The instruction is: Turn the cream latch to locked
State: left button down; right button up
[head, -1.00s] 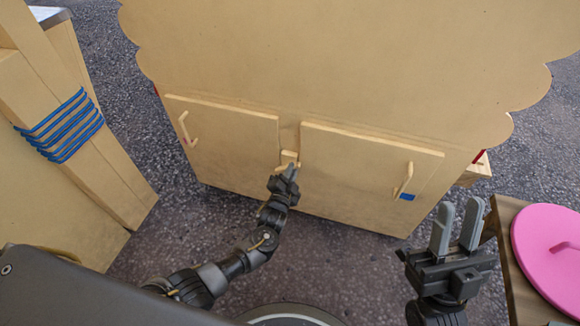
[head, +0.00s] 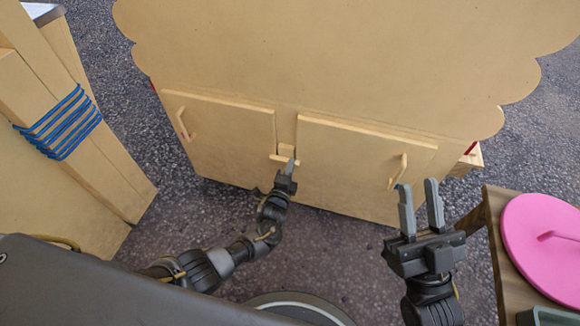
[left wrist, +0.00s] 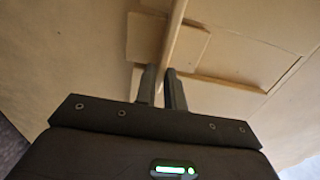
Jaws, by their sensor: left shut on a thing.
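The cream latch (head: 279,158) is a small pale bar on a block between two cupboard doors, the left door (head: 225,140) and the right door (head: 345,175). Its bar lies roughly crosswise in the head view. My left gripper (head: 289,167) is at the bar's right end. In the left wrist view the fingers (left wrist: 163,88) are shut around the latch bar (left wrist: 173,40), which runs up between them. The fingers hide part of the bar. My right gripper (head: 420,196) is open and empty, in front of the right door.
A pink round lid (head: 545,235) lies on a brown table (head: 500,255) at right. A wooden post with blue rope (head: 60,125) stands at left. The doors have handles (head: 183,123) (head: 398,170). Grey floor is clear between me and the cupboard.

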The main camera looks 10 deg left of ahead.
pick_arm(q)
jog(key=shift+d, duration=0.1)
dwell(0.3)
jog(key=c, duration=1.5)
grip_release()
